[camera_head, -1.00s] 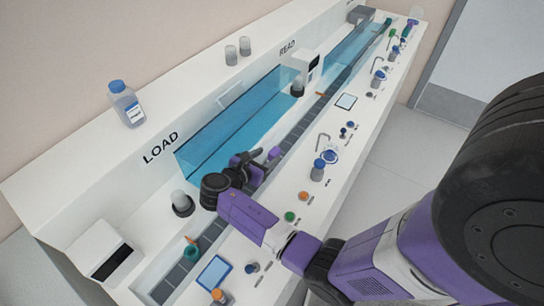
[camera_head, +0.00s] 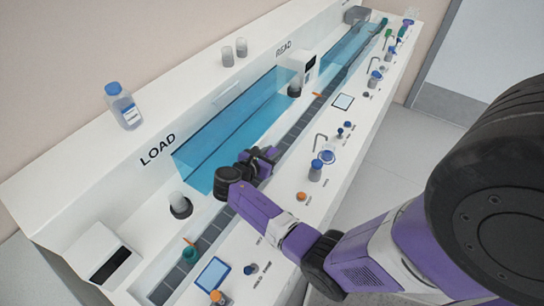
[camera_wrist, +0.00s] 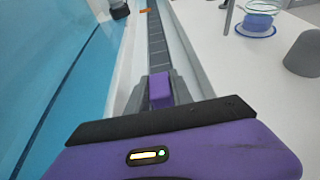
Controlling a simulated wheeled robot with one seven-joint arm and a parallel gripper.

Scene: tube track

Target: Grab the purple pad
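A small purple block, which looks like the purple pad (camera_wrist: 160,91), sits between the grey fingers of my gripper (camera_wrist: 161,84) in the wrist view. The fingers lie close against both its sides. Its lower part is hidden. In the head view my gripper (camera_head: 262,160) is over the grey segmented track, in front of the blue panel, and its fingers are close together. The pad cannot be told clearly from my purple gripper parts there.
The grey track (camera_head: 306,119) runs along the white bench. The clear blue panel (camera_head: 225,130) is close on the left.

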